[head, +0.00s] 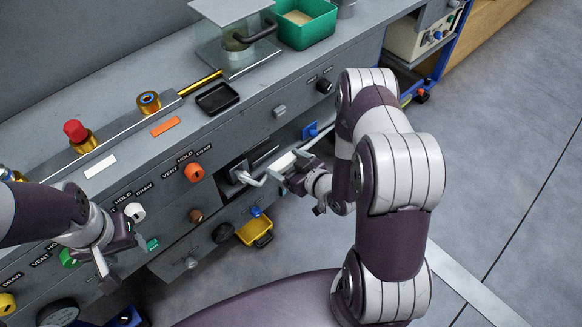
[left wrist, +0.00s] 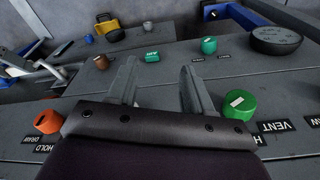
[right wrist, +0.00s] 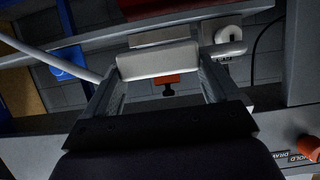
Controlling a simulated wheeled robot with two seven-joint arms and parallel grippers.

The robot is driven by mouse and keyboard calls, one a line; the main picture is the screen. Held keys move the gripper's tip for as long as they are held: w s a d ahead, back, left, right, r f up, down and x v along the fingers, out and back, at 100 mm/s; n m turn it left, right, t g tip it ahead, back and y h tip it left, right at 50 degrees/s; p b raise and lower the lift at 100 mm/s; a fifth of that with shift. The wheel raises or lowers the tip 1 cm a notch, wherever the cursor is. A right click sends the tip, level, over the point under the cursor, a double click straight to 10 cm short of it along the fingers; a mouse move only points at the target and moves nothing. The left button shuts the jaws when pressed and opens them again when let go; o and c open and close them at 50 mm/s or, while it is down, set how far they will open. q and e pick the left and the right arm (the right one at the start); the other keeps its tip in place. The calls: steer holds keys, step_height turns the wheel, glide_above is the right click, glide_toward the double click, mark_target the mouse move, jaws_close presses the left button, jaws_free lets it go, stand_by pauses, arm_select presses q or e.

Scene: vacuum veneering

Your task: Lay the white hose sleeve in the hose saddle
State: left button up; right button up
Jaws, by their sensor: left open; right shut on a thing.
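The white hose sleeve (right wrist: 158,60) lies crosswise between the fingertips of my right gripper (right wrist: 160,72), which is shut on it. In the head view the sleeve (head: 282,161) and my right gripper (head: 291,170) are in front of the cabinet's open bay. A white hose (head: 318,137) runs up and right from the sleeve. A bent white piece (head: 249,180) is at its left, by a grey fitting in the bay. I cannot tell for sure which part is the hose saddle. My left gripper (head: 104,268) is open and empty by the front panel; its fingers also show in the left wrist view (left wrist: 160,88).
A blue part (head: 311,131) is right of the bay. A black tray (head: 217,98) lies on the bench top.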

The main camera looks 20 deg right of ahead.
steer(key=shift+w+a+b, duration=0.25)
steer(key=shift+w+a, duration=0.3)
steer(key=shift+w, duration=0.9)
steer(key=shift+w+a+b, duration=0.2)
steer(key=shift+w+a, duration=0.35)
steer(key=shift+w, duration=0.95)
steer(key=shift+w+a+b, duration=0.25)
steer(key=shift+w+a, duration=0.3)
steer(key=shift+w, duration=0.9)
steer(key=shift+f+b, duration=1)
steer(key=shift+f, duration=0.35)
steer(key=o, duration=0.8)
steer(key=shift+c, duration=0.2)
steer(key=p+v, duration=0.4)
steer(key=v, duration=0.9)
steer(key=shift+p, duration=0.4)
steer(key=shift+w, duration=0.1)
